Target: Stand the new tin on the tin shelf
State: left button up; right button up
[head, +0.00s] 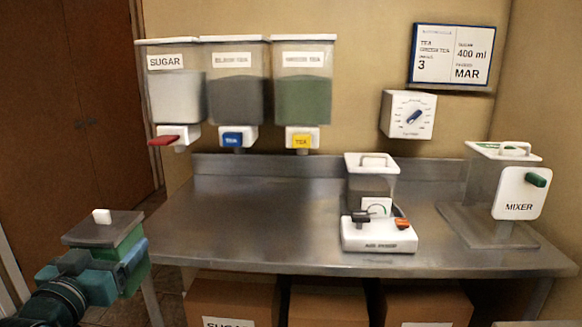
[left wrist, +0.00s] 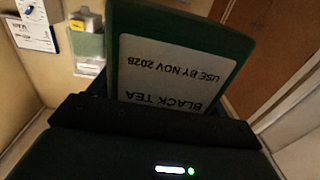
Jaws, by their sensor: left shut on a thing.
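The tin (head: 128,240) is green with a dark grey lid and a white knob, at the lower left of the head view. My left gripper (head: 103,264) is shut on it and holds it upright, to the left of the steel table. In the left wrist view the tin (left wrist: 228,55) fills the top middle. Its white label reads "BLACK TEA" and "USE BY NOV 2028", upside down in the picture. I cannot make out a tin shelf in either view. My right gripper is not in view.
Cardboard boxes (head: 327,305) stand underneath. A brown door (head: 75,100) is at left. The table's left half is clear.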

aim_at(101, 217)
pick_arm(q)
jog(key=r+p, duration=0.1)
jog(key=r, duration=0.1)
jog(key=w+r+p, duration=0.1)
jog(key=r, duration=0.1)
jog(key=shift+w+r+p, duration=0.15)
jog(key=shift+w+p, duration=0.05)
jog(key=shift+p, duration=0.15)
notch_tip(101, 217, up, 2)
jog(key=shift+s+r+p, duration=0.1)
jog(key=shift+r+p, duration=0.15)
jog(key=shift+p, duration=0.9)
jog(key=shift+s+d+f, duration=0.1)
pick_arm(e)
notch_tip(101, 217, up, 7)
pick_arm(q)
jog(key=s+d+f, duration=1)
jog(key=d+f, duration=0.1)
jog(key=f, duration=0.3)
jog(key=shift+s+y, duration=0.3)
jog(key=shift+s, duration=0.05)
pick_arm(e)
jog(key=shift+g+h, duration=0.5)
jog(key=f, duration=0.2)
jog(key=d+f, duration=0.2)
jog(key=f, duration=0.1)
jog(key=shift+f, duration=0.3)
